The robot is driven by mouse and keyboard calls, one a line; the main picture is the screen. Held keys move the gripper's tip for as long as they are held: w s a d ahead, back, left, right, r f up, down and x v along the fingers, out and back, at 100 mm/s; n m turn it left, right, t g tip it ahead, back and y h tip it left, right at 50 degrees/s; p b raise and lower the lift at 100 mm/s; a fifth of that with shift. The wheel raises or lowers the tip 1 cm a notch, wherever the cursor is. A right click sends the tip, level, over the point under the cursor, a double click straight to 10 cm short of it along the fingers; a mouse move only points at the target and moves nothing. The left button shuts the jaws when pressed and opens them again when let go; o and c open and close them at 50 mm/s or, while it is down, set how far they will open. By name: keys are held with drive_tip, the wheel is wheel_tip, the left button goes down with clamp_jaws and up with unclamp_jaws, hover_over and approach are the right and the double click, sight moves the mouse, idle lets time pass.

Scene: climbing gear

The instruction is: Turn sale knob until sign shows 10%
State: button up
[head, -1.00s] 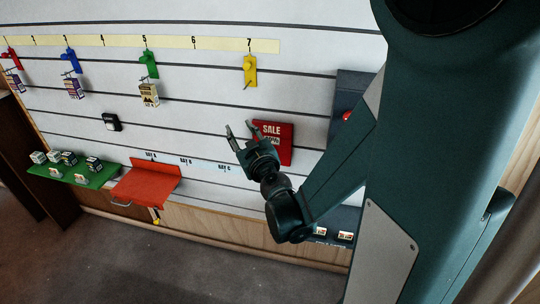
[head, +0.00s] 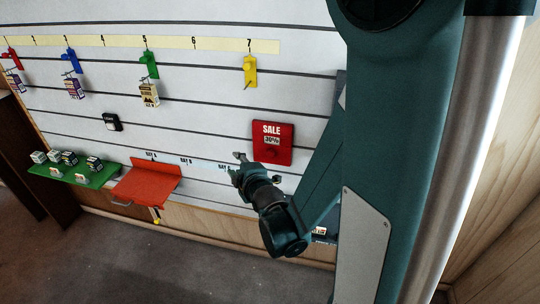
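A red sale sign (head: 282,150) hangs on the slatted wall, right of centre in the head view. It reads SALE, with a small percent display (head: 272,140) that seems to show 30%, though the digits are small. I cannot make out the sale knob; my gripper or arm may hide it. My gripper (head: 240,165) is in front of the wall, just below and left of the sign and apart from it in the picture. One finger shows at its upper left; the other finger is not clear, so its opening cannot be judged.
A red shelf (head: 145,183) and a green shelf (head: 80,175) with small boxes jut out at lower left. Coloured hooks, such as a yellow one (head: 250,70), line the numbered strip above. A black box (head: 111,122) sits on the wall.

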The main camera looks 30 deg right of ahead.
drive_tip(key=s+d+f+n+g+h, duration=0.1)
drive_tip(key=s+d+f+n+h, duration=0.2)
drive_tip(key=d, duration=0.1)
drive_tip(key=n+h, duration=0.3)
approach(270, 154)
drive_tip(key=shift+w+d+g, duration=0.35)
drive_tip(key=shift+w+g, duration=0.05)
drive_tip(key=shift+w, duration=0.45)
drive_tip(key=shift+f, duration=0.1)
drive_tip(key=shift+b+x, duration=0.6)
drive_tip(key=shift+x, duration=3.25)
drive_tip(key=shift+d, duration=0.1)
drive_tip(key=c, duration=0.9)
